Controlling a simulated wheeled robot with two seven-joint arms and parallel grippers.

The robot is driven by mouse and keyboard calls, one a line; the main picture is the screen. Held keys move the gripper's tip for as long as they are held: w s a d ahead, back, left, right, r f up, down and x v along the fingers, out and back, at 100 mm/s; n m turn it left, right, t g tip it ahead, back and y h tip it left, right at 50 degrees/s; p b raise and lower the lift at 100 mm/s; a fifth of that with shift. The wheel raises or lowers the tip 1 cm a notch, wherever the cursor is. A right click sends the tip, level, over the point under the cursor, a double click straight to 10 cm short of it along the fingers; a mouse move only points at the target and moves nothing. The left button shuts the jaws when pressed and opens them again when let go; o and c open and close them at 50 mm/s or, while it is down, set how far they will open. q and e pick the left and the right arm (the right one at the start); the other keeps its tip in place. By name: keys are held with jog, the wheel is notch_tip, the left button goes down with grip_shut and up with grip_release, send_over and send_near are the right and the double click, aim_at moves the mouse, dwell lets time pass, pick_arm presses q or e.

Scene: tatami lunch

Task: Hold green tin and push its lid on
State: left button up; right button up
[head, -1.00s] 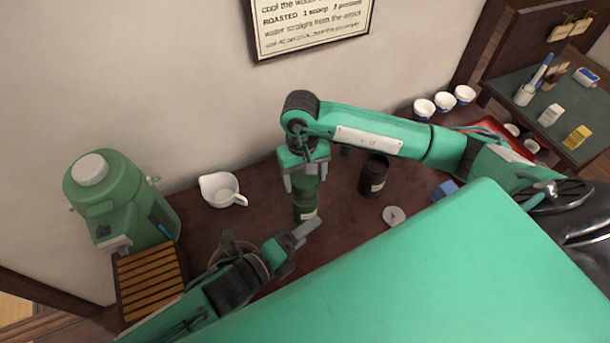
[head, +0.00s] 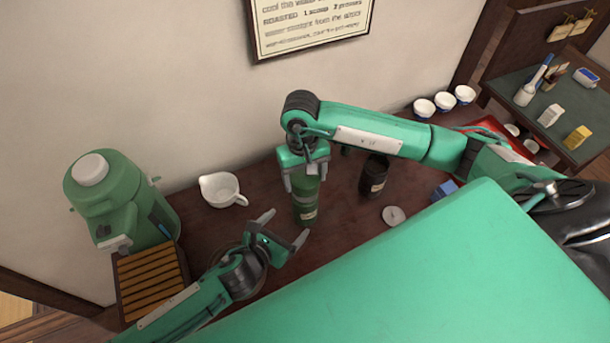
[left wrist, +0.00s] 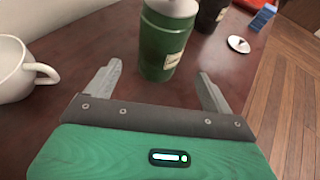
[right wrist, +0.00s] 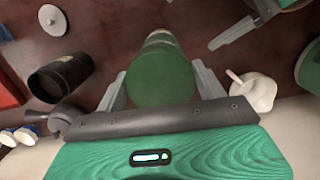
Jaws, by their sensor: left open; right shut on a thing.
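The green tin (head: 306,212), with a pale label, stands upright on the dark table. It also shows in the left wrist view (left wrist: 160,50). My right gripper (head: 306,184) points down from above, shut on the green lid (right wrist: 160,80) at the tin's top. I cannot tell whether the lid is seated, as fingers and the lid itself hide the seam. My left gripper (head: 287,224) is open and empty, low at the tin's left front. In the left wrist view the tin is ahead, between the spread fingers (left wrist: 160,70) but beyond their tips.
A dark tin (head: 374,177) stands right of the green one, near a small round lid (head: 394,215) and a blue block (head: 445,190). A white pitcher (head: 222,190) and a green dispenser (head: 120,200) are at left. Table between pitcher and green tin is clear.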

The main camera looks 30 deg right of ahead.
pick_arm(q)
jog(key=x, duration=1)
jog(key=shift+d, duration=0.25)
jog(key=c, duration=0.7)
jog(key=shift+f, duration=0.1)
pick_arm(e)
jog(key=shift+f, duration=2.05)
dwell(2.7)
jog(key=o, duration=1)
